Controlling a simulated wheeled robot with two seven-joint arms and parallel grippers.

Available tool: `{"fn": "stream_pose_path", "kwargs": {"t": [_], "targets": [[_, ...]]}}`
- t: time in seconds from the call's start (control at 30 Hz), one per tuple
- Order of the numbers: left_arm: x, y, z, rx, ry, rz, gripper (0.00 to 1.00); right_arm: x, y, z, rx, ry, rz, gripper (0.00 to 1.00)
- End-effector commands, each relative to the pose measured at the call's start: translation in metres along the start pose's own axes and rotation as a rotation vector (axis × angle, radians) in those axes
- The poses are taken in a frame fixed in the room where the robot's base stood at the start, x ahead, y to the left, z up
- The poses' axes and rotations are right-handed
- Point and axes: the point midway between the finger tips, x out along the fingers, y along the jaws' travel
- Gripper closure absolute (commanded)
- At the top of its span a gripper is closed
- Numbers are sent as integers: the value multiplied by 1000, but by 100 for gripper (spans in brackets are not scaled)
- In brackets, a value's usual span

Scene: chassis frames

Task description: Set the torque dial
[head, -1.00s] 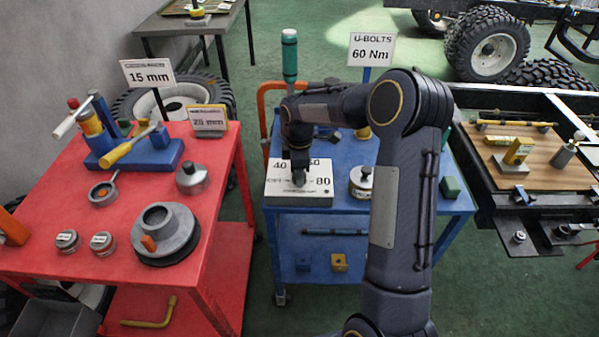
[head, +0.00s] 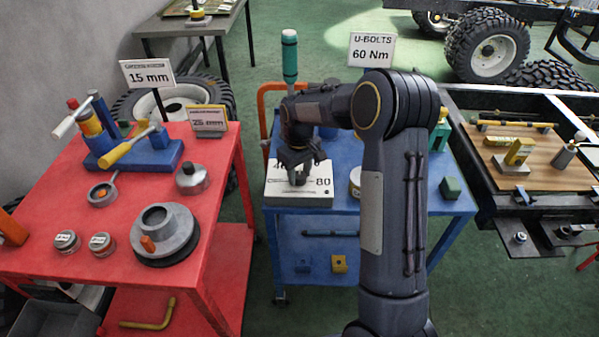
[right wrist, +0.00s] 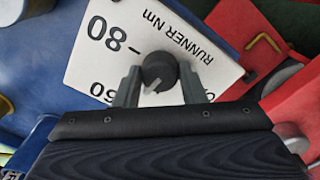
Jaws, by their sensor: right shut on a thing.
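The torque dial's white plate (head: 312,190) lies on the blue cart, with its "80" showing and "40" partly covered by my gripper. Its round dark knob (head: 298,178) is under my right gripper (head: 297,170). In the right wrist view, the two fingers of my right gripper (right wrist: 158,88) stand on either side of the knob (right wrist: 158,68), shut on it. The sign (head: 371,50) reads "U-BOLTS 60 Nm". My left gripper is out of view.
A red cart (head: 70,200) with several parts stands left. A chassis frame with a wooden board (head: 540,175) is at right.

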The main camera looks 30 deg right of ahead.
Motion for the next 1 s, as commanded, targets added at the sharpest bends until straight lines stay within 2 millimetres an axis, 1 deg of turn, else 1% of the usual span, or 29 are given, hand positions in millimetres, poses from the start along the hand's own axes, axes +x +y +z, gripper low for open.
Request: {"fn": "stream_pose_path", "kwargs": {"t": [0.2,0.5,0.7,1.0], "targets": [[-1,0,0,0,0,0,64,-1,0,-1,180,3,1,86],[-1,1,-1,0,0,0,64,-1,0,-1,352,4,1,86],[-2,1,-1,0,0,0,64,-1,0,-1,407,4,1,86],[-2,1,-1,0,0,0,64,-1,0,-1,427,5,1,86]]}}
